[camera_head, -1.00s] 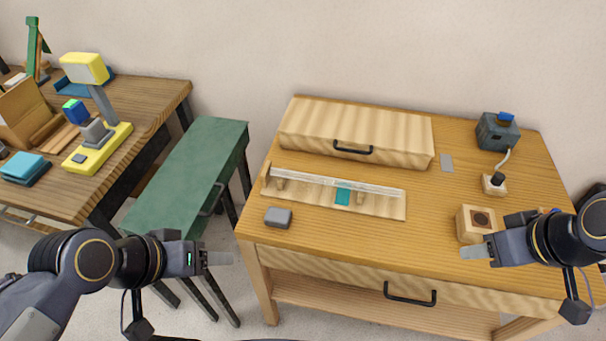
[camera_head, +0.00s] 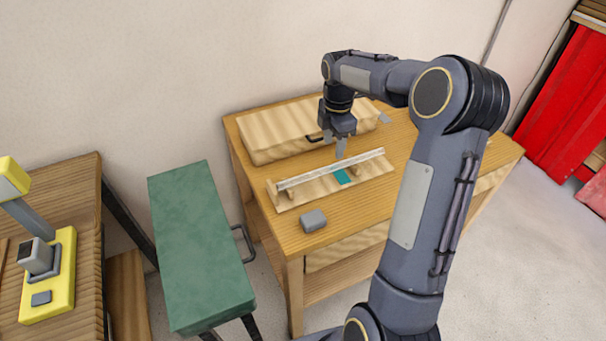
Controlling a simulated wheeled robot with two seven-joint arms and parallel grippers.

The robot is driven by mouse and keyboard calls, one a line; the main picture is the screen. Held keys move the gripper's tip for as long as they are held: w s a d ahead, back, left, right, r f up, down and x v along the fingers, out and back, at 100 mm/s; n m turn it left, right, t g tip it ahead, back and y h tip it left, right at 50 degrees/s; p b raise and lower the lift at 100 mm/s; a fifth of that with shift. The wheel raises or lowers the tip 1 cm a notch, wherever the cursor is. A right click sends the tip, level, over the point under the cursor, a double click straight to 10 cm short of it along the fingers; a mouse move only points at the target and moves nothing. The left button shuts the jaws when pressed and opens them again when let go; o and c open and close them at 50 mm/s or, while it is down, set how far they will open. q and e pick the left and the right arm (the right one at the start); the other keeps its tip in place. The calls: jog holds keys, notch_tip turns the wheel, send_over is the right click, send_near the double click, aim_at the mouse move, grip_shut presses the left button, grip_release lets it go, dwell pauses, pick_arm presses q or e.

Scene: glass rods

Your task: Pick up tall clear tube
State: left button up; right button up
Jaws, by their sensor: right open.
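The tall clear tube (camera_head: 310,175) lies along a wooden rack (camera_head: 291,203) on the wooden table. It is a long thin glassy rod, raised above the rack's base, with a teal patch (camera_head: 342,177) beneath its right half. My right gripper (camera_head: 340,152) points down just above and behind the tube, right of its middle. Its jaws are open, and I cannot tell whether a finger touches the tube. My left gripper is out of the picture.
A long wooden case (camera_head: 275,134) with a black handle lies behind the rack, close to my right gripper. A grey block (camera_head: 313,220) sits in front. My right arm hides the table's right part.

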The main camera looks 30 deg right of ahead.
aim_at(332, 165)
jog(key=shift+w+f, duration=0.1)
jog(key=shift+f, duration=0.6)
notch_tip(332, 165, down, 7)
jog(key=shift+d+r+p, duration=0.1)
jog(key=shift+d+p, duration=0.05)
jog(key=shift+p, duration=0.55)
grip_shut()
